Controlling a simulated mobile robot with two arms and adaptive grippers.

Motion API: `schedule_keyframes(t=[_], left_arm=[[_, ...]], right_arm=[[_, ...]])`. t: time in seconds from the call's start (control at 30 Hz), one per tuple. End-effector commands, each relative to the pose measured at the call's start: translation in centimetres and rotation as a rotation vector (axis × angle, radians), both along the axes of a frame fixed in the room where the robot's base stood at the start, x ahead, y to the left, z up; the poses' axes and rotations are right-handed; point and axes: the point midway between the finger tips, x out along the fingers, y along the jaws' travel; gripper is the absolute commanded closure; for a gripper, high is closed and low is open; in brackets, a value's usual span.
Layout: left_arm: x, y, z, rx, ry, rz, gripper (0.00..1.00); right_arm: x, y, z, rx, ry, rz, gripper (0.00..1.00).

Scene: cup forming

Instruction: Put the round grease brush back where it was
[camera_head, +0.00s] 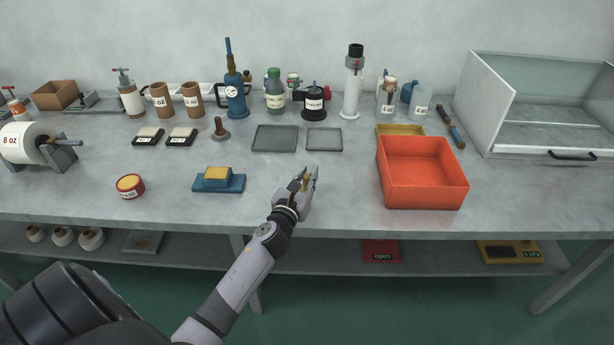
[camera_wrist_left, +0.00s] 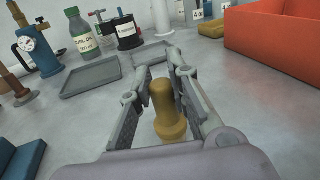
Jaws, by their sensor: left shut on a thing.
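My left gripper (camera_head: 308,180) is over the front middle of the table, its fingers pointing away from me. In the left wrist view, the left gripper (camera_wrist_left: 163,85) is shut on an ochre, knob-shaped piece with a rounded top and wider foot, which looks like the round grease brush (camera_wrist_left: 164,105). It stands about upright between the fingers. In the head view the fingers hide most of it. I cannot tell whether its foot touches the table. My right gripper is not in view.
An orange bin (camera_head: 422,190) stands to the right of the gripper. A blue block with a yellow top (camera_head: 218,179) and a red round tin (camera_head: 130,187) lie to the left. Two grey trays (camera_head: 275,138) lie behind. A brown-handled knob (camera_head: 220,128) stands left of them. Bottles line the back.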

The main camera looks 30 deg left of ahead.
Motion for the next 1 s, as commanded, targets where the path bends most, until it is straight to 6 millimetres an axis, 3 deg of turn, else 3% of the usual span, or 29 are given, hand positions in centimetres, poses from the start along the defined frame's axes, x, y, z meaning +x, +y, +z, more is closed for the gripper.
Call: schedule_keyframes(t=[0.07,0.1,0.37,0.77,1.0], left_arm=[[0.0,0.0,-0.5,0.000,0.000,0.000,1.00],[0.0,0.0,-0.3,0.000,0.000,0.000,0.80],[0.0,0.0,-0.3,0.000,0.001,0.000,0.63],[0.0,0.0,0.5,0.000,0.000,0.000,0.63],[-4.6,-1.1,-0.2,0.000,0.004,-0.001,0.63]], right_arm=[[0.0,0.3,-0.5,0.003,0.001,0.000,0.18],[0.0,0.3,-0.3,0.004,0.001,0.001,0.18],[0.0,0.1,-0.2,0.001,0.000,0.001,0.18],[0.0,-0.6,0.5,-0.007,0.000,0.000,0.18],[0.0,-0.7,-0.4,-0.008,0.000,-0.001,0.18]])
